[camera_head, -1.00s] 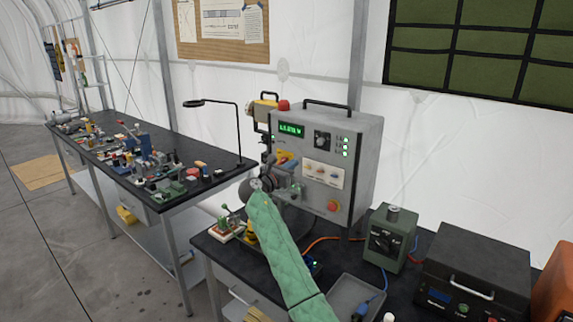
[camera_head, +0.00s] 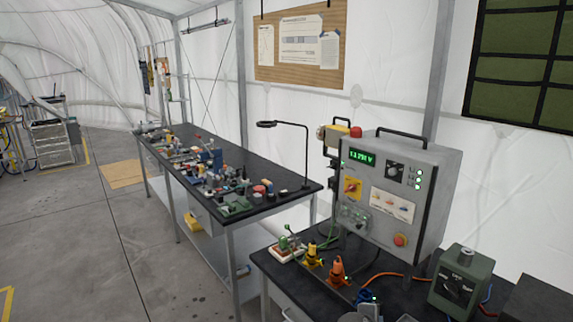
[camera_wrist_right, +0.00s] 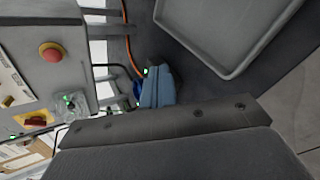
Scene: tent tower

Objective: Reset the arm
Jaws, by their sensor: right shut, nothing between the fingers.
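My right gripper (camera_wrist_right: 158,72) shows in the right wrist view, its blue-grey fingers shut together with nothing between them. Its dark grey body fills the lower part of that view. The fingers point over the bench with the grey control box (camera_wrist_right: 45,45), beside a dark blue connector (camera_wrist_right: 137,89) with a green light. I cannot tell whether they touch it. In the head view, only small grey shapes at the bottom edge, near the blue connector (camera_head: 365,297), may belong to this gripper. My left gripper is not in view.
The control box (camera_head: 400,190) stands on the near bench (camera_head: 280,265), with yellow and orange plugs (camera_head: 337,270) in front and a green device (camera_head: 462,282) to the right. A grey tray (camera_wrist_right: 225,30) lies near the gripper.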

